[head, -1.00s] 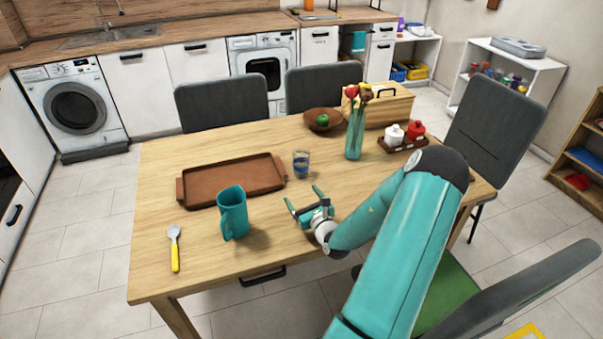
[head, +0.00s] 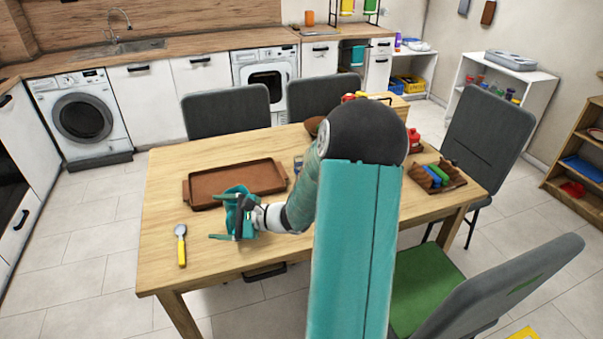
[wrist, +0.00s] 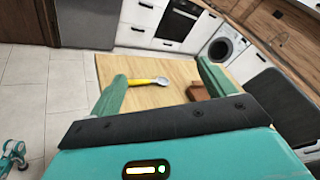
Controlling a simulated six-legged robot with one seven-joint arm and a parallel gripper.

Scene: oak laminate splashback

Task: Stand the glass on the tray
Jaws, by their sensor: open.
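The brown tray (head: 235,178) lies flat on the table's left half, its middle bare in the head view; part of it shows in the wrist view (wrist: 196,92). My gripper (head: 220,216) is open and empty, pointing left at the tray's near side. The wrist view shows bare table and a spoon beyond the open fingers (wrist: 160,70).
The yellow-handled spoon (head: 181,246) lies left of my gripper. A red-topped shaker (head: 414,139) and a brown holder (head: 450,187) with blue and green items are at the right. Chairs surround the table. My arm hides the vase and most of the bowl.

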